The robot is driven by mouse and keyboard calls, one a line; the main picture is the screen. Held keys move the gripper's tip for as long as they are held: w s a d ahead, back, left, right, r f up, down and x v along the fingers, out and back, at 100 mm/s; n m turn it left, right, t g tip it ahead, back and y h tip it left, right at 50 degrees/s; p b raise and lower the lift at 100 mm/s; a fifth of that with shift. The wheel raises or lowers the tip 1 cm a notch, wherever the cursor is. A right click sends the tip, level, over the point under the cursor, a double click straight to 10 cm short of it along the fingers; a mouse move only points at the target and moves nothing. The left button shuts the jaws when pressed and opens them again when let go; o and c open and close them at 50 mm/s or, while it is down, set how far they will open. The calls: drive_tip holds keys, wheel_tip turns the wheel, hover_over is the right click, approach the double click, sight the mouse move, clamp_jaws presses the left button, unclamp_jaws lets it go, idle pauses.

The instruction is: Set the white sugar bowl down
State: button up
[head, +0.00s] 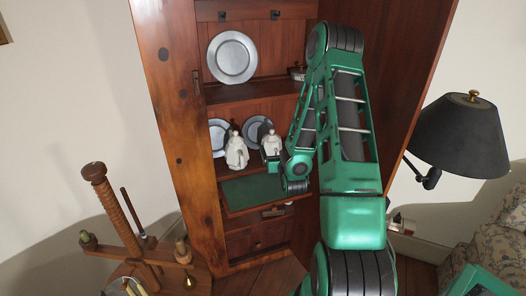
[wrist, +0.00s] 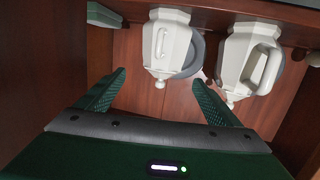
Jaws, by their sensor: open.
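Two white lidded vessels stand upright side by side on the cabinet's shelf. The one nearer my gripper, which looks like the white sugar bowl (head: 271,142), also shows in the wrist view (wrist: 166,40), where the picture is upside down and its knob points downward. The other white vessel (head: 236,153) has a large handle and also shows in the wrist view (wrist: 250,62). My gripper (wrist: 160,79) is open, with its fingers apart and nothing between the tips. The bowl is just beyond them, clear of both. In the head view my arm partly hides the gripper.
Pewter plates (head: 232,57) lean at the back of the wooden cabinet (head: 168,110). A green writing panel (head: 248,190) lies below the vessels. A black lamp (head: 460,135) stands right and a wooden stand (head: 112,205) left. The cabinet's side walls bound the space.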

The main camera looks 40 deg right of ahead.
drive_tip(key=s+a+r+g+y, duration=0.2)
drive_tip(key=s+a+r+g, duration=0.3)
drive_tip(key=s, duration=0.7)
drive_tip(key=s+a+r+g+y, duration=0.3)
drive_tip(key=s+a+r+g, duration=0.1)
drive_tip(key=s, duration=0.9)
drive_tip(key=s+a+r+g+y, duration=0.2)
drive_tip(key=s+a+r+g, duration=0.3)
drive_tip(key=s, duration=0.8)
drive_tip(key=a+r, duration=0.1)
drive_tip(key=a, duration=0.1)
drive_tip(key=shift+s+a+r+m+g+y, duration=0.25)
drive_tip(key=shift+a+r+m+g+y, duration=0.05)
drive_tip(key=shift+a+m, duration=0.1)
drive_tip(key=shift+w+f, duration=0.25)
drive_tip(key=shift+w, duration=0.4)
